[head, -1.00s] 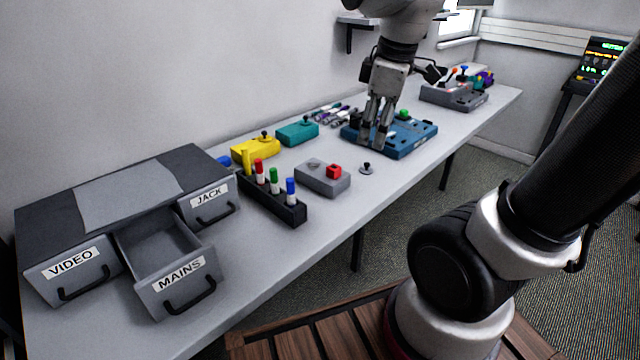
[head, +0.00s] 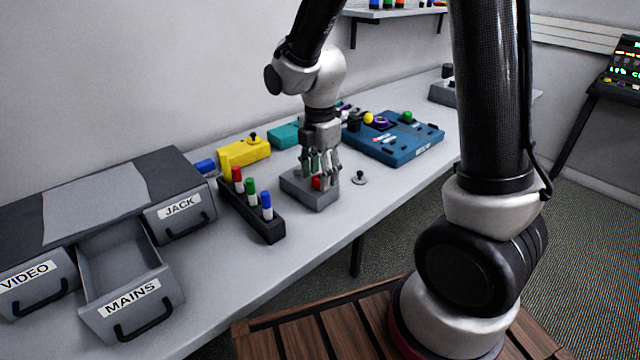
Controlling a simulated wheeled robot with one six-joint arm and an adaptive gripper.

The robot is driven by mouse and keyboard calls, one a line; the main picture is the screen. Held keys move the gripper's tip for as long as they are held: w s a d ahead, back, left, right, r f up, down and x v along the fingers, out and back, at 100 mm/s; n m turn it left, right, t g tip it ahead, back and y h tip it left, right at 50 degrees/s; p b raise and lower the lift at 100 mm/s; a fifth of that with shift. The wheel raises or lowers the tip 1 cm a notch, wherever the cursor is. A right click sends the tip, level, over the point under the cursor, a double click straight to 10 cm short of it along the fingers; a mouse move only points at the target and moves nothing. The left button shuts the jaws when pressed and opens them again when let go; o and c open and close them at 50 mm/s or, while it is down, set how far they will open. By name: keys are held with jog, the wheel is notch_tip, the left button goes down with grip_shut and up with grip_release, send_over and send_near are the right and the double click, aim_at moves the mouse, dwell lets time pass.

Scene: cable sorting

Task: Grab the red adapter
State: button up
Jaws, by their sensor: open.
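A small red block (head: 316,183), which fits the red adapter, sits on top of a grey box (head: 298,188) in the middle of the table. My gripper (head: 322,181) points down over the grey box with its fingers open. The fingers stand around or just in front of the red block and hide part of it. I cannot tell whether they touch it.
A black rack (head: 252,212) with red, green and blue markers stands just left. A small black knob (head: 360,178) is close on the right. A yellow box (head: 244,150), a teal box (head: 286,135) and a blue tray (head: 408,152) are behind. A drawer unit (head: 95,200) has its MAINS drawer open.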

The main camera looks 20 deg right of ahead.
jog(key=shift+f, duration=0.4)
jog(key=c, duration=1.1)
